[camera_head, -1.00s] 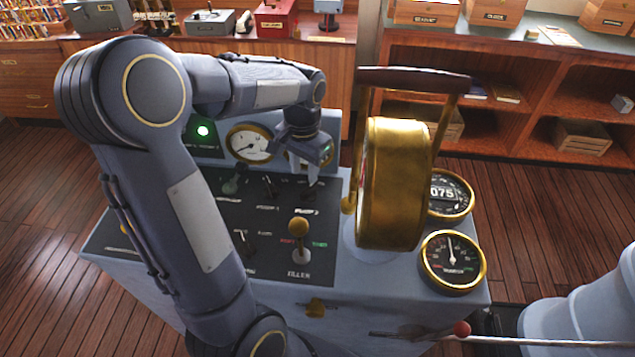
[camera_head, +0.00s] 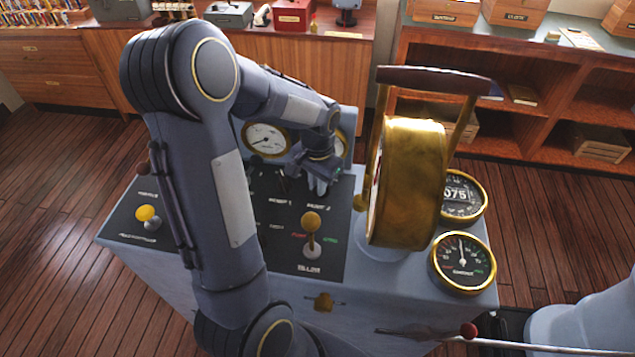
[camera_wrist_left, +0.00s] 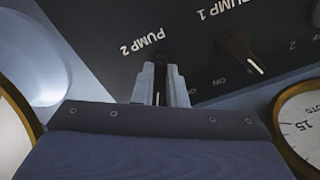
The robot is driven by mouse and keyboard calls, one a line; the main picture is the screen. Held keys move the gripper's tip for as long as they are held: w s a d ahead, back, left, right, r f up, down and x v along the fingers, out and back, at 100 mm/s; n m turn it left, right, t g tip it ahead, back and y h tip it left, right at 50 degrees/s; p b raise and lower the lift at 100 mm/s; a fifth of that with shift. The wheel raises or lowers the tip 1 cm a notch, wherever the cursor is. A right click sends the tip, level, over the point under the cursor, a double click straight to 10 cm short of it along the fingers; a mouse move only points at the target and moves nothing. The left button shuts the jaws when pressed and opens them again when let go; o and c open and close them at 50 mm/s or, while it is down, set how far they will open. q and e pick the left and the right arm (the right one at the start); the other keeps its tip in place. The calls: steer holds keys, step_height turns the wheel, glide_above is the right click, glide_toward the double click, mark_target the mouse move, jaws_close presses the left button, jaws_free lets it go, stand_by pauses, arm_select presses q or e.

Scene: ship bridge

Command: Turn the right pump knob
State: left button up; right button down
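The right pump knob, dark with a white line, shows in the left wrist view (camera_wrist_left: 158,92) beside the PUMP 2 label. My left gripper (camera_wrist_left: 161,84) has its two pale fingers close on both sides of this knob, with only a narrow dark gap between them. In the head view, my left gripper (camera_head: 319,184) is down at the panel's back right, and its fingers hide most of the knob. The PUMP 1 knob (camera_wrist_left: 240,48) stands free beside it, its white line turned differently. My right gripper is not in view.
The large brass telegraph (camera_head: 408,185) stands close right of my left gripper. A round gauge (camera_head: 267,140) is behind the panel. The killer lever (camera_head: 311,232) and a yellow-knobbed lever (camera_head: 148,216) stand up from the console. Two brass-rimmed dials (camera_head: 462,262) sit at right.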

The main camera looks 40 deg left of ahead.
arm_select(q)
jaws_close()
steer(key=shift+d+n+b, duration=0.15)
steer(key=shift+n+b, duration=0.2)
steer(key=shift+n, duration=0.55)
steer(key=n, duration=0.3)
steer(key=shift+w+d+n+b, duration=0.1)
steer(key=shift+d+n+b, duration=0.15)
steer(key=shift+n+b, duration=0.05)
steer(key=n, duration=0.2)
steer(key=shift+w+d+n, duration=0.15)
steer(key=shift+d+n, duration=0.05)
steer(key=shift+n, duration=0.2)
steer(key=shift+w+d+n, duration=0.1)
steer(key=shift+n, duration=0.8)
steer(key=shift+w+d+n, duration=0.1)
steer(key=shift+n, duration=0.8)
steer(key=o, duration=0.6)
jaws_free()
